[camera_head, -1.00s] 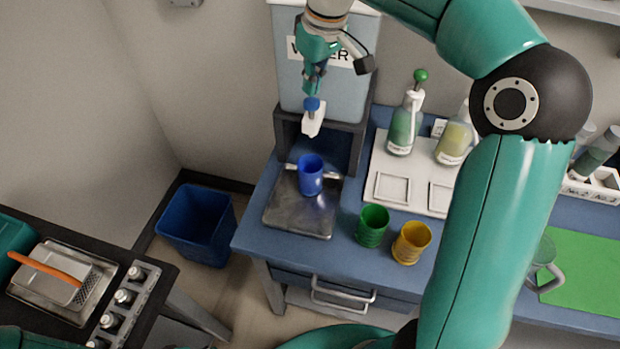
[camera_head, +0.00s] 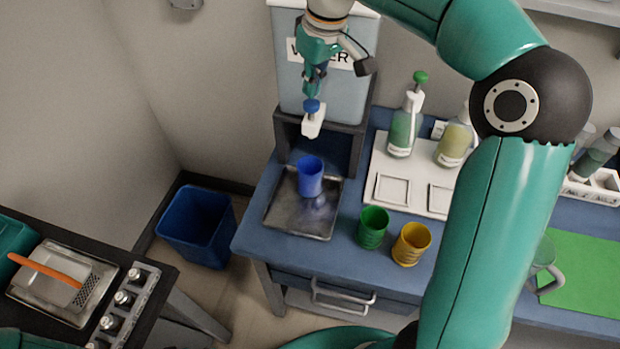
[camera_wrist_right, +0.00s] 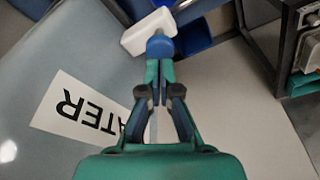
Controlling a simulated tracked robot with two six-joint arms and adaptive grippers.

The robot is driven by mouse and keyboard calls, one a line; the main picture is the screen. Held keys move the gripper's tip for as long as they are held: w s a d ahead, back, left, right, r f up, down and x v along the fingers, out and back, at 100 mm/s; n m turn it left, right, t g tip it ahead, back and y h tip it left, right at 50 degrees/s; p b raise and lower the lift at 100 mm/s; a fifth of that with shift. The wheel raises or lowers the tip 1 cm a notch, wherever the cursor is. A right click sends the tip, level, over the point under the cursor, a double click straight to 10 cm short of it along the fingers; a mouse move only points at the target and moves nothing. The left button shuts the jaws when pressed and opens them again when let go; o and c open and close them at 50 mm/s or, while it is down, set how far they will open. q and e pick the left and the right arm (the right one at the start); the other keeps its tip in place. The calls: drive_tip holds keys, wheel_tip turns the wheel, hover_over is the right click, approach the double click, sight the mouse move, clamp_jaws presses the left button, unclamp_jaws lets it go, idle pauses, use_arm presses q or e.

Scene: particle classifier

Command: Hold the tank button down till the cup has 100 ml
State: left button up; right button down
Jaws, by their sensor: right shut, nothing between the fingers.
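The water tank (camera_head: 290,80) stands at the back of the blue bench, with a white tap (camera_head: 312,126) on its front. A blue button (camera_head: 312,106) tops the tap. My right gripper (camera_head: 313,88) is shut and empty, pointing down with its fingertips at the button. In the right wrist view the shut fingertips (camera_wrist_right: 160,64) meet the blue button (camera_wrist_right: 160,46), seemingly touching it. The blue cup (camera_head: 310,178) stands upright on the metal drip tray (camera_head: 285,218) below the tap. Its water level cannot be seen. My left gripper is not in view.
A green cup (camera_head: 373,226) and a yellow cup (camera_head: 411,244) stand right of the tray. Two pump bottles (camera_head: 403,128) stand on a white board behind them. A blue bin (camera_head: 198,228) is on the floor at left. My right arm crosses the right side.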

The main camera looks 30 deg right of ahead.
sight(311, 102)
drive_tip(key=shift+f, duration=0.2)
drive_tip(key=shift+f+b, duration=1.15)
drive_tip(key=shift+f, duration=0.25)
drive_tip(key=shift+r, duration=0.1)
idle(0.7)
wheel_tip(311, 102, up, 7)
drive_tip(key=p, duration=0.7)
idle(0.9)
